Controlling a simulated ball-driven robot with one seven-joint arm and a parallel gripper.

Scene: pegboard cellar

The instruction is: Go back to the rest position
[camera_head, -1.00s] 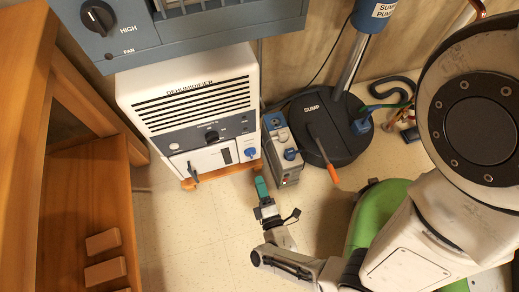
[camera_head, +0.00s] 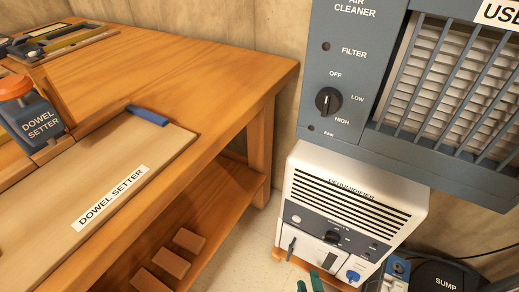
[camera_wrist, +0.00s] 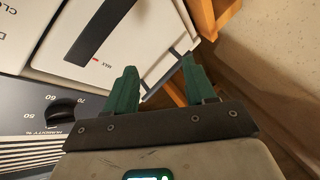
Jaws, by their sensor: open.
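My gripper (camera_wrist: 163,80) is open in the wrist view, with two green fingers apart and nothing seen between them. The tips of its green fingers (camera_head: 310,284) just show at the bottom edge of the head view, in front of the white dehumidifier (camera_head: 352,200). The rest of my arm is out of the head view. In the wrist view the dehumidifier's panel, with its black humidity knob (camera_wrist: 62,112), fills the left side close to the fingers. I cannot tell whether the fingers touch it.
A blue-grey air cleaner (camera_head: 350,95) is above the dehumidifier. A wooden workbench (camera_head: 190,70) with a lower shelf stands at left, bearing a dowel setter (camera_head: 32,115). A grey box (camera_head: 395,272) and dark sump lid (camera_head: 445,275) are at lower right. Pale floor (camera_head: 246,252) shows between bench and dehumidifier.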

